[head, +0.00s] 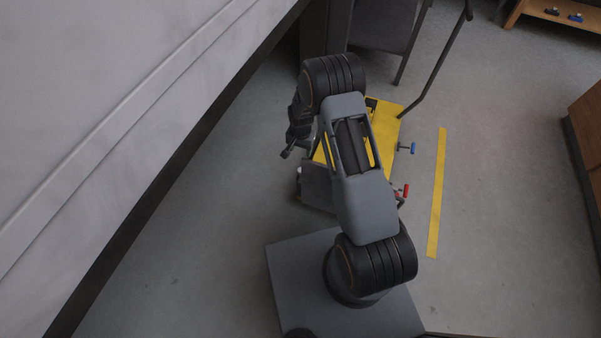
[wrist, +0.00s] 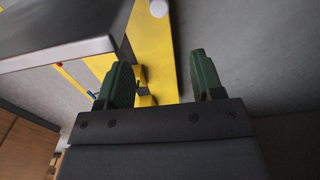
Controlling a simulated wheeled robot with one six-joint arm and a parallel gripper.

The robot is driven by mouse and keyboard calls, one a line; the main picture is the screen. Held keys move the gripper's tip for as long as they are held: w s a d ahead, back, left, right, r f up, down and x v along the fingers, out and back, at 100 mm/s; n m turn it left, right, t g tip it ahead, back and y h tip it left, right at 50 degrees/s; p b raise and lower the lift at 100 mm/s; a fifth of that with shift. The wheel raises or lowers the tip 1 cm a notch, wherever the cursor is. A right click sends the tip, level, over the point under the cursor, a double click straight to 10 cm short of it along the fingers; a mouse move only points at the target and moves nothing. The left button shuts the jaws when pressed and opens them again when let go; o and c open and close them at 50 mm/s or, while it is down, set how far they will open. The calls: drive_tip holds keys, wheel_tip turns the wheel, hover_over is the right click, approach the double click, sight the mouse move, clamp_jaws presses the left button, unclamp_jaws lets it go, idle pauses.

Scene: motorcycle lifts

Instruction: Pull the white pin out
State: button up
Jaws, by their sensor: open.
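A yellow lift (head: 384,128) with a dark grey top stands behind my arm in the head view. Its yellow side (wrist: 152,55) shows in the wrist view. A small white round end, which looks like the white pin (wrist: 158,8), is at the top of the wrist view against the yellow side. A small pale spot at the lift's left edge in the head view may be the same pin. My gripper (wrist: 160,80) is open and empty, its two green-padded fingers apart. The white end lies beyond the fingers, not touching them. In the head view my gripper (head: 288,151) is left of the lift.
A blue-handled pin (head: 408,148) and a red-handled pin (head: 403,190) stick out on the lift's right side. A dark handle bar (head: 437,68) rises behind it. A large grey surface (head: 110,110) fills the left. A yellow floor stripe (head: 437,190) lies on clear floor at right.

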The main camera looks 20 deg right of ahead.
wheel_tip(320, 180, down, 15)
drive_tip(key=b, duration=0.3)
drive_tip(key=shift+r, duration=0.15)
clamp_jaws()
drive_tip(key=shift+r, duration=0.15)
idle(0.5)
